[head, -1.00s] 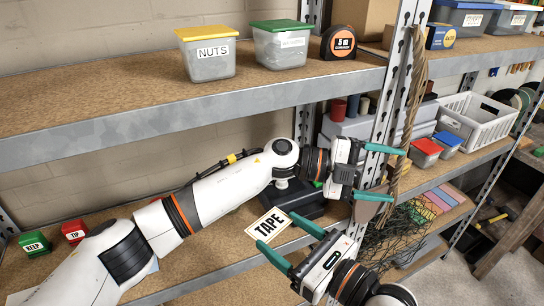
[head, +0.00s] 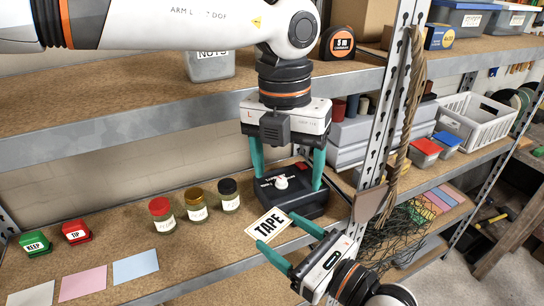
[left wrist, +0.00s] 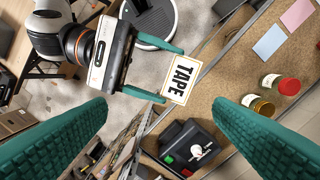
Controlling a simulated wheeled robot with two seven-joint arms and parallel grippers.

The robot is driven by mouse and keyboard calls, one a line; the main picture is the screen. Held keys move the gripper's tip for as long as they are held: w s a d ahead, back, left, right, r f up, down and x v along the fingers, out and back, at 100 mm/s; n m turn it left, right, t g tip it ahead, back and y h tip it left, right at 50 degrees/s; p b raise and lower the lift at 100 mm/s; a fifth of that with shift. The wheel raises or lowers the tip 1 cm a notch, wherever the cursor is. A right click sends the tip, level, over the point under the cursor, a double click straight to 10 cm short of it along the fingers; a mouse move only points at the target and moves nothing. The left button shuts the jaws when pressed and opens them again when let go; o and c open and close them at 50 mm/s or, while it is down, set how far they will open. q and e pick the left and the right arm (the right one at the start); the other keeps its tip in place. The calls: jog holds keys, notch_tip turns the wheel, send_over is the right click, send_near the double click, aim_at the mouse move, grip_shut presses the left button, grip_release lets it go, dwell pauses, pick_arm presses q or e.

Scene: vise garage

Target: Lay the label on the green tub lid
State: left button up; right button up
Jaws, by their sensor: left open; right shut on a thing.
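The label, a cream card reading TAPE (head: 269,226), is between the green fingertips of my right gripper (head: 277,232), over the lower shelf's front edge. It also shows in the left wrist view (left wrist: 182,82), held at the tips of the right gripper (left wrist: 172,70). My left gripper (head: 288,183) is open and empty, fingers pointing down around the black device with a white knob (head: 299,199); whether they touch it I cannot tell. The green tub lid is hidden behind my left arm in the head view.
A tub marked NUTS (head: 210,66) on the upper shelf is partly covered by my left arm. Three jars, with red (head: 161,212), gold (head: 195,204) and black (head: 228,194) lids, stand on the lower shelf. Coloured cards (head: 83,283) lie in front. A metal post (head: 384,110) stands right.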

aim_at(272, 224)
pick_arm(q)
jog(key=shift+y, duration=0.3)
jog(key=f, duration=0.3)
jog(key=a+f, duration=0.1)
jog(key=f, duration=0.3)
jog(key=w+a+f, duration=0.1)
jog(key=f, duration=0.3)
jog(key=shift+a+f, duration=0.1)
jog(key=shift+f, duration=0.05)
jog(key=shift+c, duration=0.5)
jog(key=c, duration=0.9)
jog(key=shift+c, duration=0.3)
pick_arm(e)
jog(key=o, duration=0.5)
pick_arm(q)
jog(key=shift+c, duration=1.2)
pick_arm(e)
jog(key=o, duration=0.5)
